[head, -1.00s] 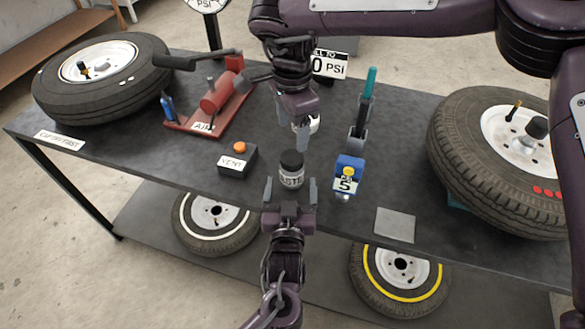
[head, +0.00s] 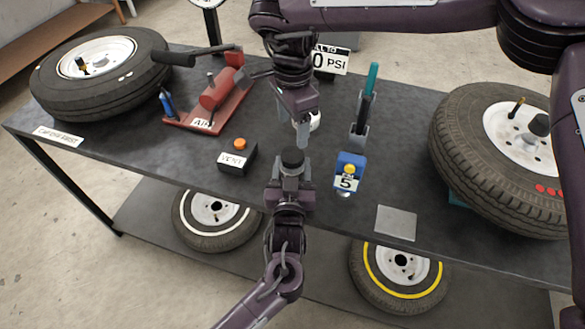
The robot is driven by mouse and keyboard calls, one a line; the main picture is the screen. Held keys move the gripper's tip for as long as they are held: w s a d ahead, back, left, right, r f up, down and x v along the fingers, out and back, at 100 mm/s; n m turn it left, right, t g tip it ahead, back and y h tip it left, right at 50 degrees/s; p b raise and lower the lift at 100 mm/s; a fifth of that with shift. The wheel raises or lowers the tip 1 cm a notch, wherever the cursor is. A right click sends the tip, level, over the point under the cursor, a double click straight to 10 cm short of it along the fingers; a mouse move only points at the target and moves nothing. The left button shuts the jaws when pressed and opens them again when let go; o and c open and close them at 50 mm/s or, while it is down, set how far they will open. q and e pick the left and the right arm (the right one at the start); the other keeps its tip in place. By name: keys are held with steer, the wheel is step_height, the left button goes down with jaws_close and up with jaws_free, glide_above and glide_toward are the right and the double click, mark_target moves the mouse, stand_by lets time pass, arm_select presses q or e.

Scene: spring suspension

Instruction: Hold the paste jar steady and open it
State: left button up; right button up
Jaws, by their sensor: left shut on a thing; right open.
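The paste jar (head: 292,158) stands upright on the dark table near its front edge. Its black lid shows, while its labelled body is mostly hidden by my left gripper. My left gripper (head: 291,179) comes from the front and is shut around the jar's body below the lid. My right gripper (head: 302,130) points down just behind and above the lid, open and empty. I see no contact between it and the lid.
A vent box (head: 238,157) with an orange button stands left of the jar. A blue gauge (head: 349,172) stands close on the right. A red air pump (head: 212,97) lies back left. A grey plate (head: 396,223) lies front right.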

mark_target(292, 155)
arm_select(q)
jaws_close()
steer(key=shift+r, duration=0.1)
arm_select(e)
steer(key=m, duration=0.6)
steer(key=shift+a, duration=0.15)
steer(key=m, duration=0.6)
steer(key=shift+m, duration=0.4)
steer(key=m, duration=0.4)
steer(key=shift+a, duration=0.1)
steer(key=m, duration=0.4)
steer(key=shift+m, duration=0.4)
steer(key=m, duration=0.6)
steer(key=shift+m, duration=0.3)
steer(key=m, duration=0.4)
steer(key=shift+a, duration=0.1)
steer(key=m, duration=0.4)
steer(key=shift+m, duration=0.4)
steer(key=m, duration=0.6)
steer(key=shift+m, duration=0.3)
steer(key=m, duration=0.6)
steer(key=shift+s+d+m, duration=0.1)
steer(key=shift+d+m, duration=0.1)
steer(key=shift+m, duration=0.1)
steer(key=m, duration=0.8)
steer(key=shift+d, duration=0.1)
steer(key=shift+f, duration=4)
